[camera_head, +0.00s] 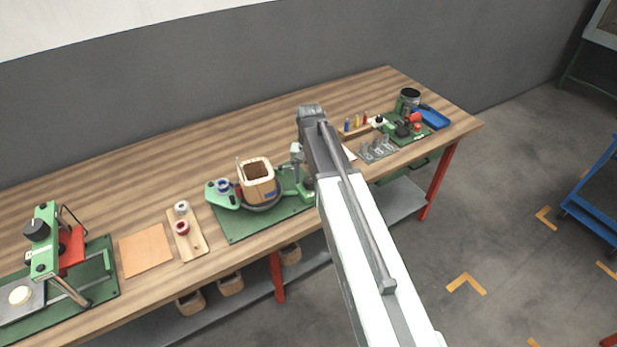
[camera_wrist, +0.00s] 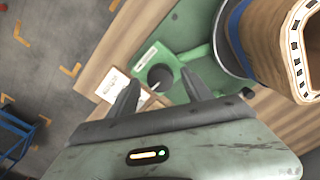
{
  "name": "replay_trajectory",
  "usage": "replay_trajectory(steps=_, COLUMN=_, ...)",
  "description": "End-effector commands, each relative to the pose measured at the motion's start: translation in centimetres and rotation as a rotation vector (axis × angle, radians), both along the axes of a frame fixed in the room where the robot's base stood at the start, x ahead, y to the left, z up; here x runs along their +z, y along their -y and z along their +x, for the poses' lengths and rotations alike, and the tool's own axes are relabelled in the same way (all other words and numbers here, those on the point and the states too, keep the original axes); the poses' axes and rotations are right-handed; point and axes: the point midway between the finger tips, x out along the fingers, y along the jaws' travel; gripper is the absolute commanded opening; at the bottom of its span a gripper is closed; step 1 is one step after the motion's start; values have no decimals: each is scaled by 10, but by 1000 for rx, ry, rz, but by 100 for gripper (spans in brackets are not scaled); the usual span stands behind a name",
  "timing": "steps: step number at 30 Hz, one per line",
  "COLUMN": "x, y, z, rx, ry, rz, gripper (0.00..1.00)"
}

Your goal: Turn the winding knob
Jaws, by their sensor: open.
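The green winding machine stands on its green base plate (camera_head: 232,228) on the bench. It carries a square tan coil former (camera_head: 257,170), which also shows at the upper right of the wrist view (camera_wrist: 262,40). In the wrist view a dark round knob (camera_wrist: 161,74) sits on a green block of the machine, next to a white label. My gripper (camera_wrist: 159,79) is open and empty, its two dark fingers pointing toward the knob, one to each side in the picture. I cannot tell the remaining distance. In the head view my arm hides this end of the machine.
A wooden board with spools (camera_head: 184,228) and a tan sheet (camera_head: 145,250) lie to the left. A green press with a black knob (camera_head: 37,230) stands at far left. Small tools, a dark can (camera_head: 409,97) and a blue tray (camera_head: 433,117) are at the right.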

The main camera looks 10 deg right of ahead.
Motion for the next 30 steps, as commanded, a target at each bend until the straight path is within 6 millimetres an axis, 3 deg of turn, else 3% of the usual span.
replay_trajectory(steps=5, x=17, y=0, z=0, rx=0, ry=-1, rz=0, gripper=58)
replay_trajectory(steps=15, x=76, y=0, z=-1, rx=0, ry=1, rz=0, gripper=58)
replay_trajectory(steps=26, x=77, y=0, z=-1, rx=1, ry=1, rz=0, gripper=58)
replay_trajectory(steps=30, x=77, y=0, z=-1, rx=173, ry=0, rz=0, gripper=58)
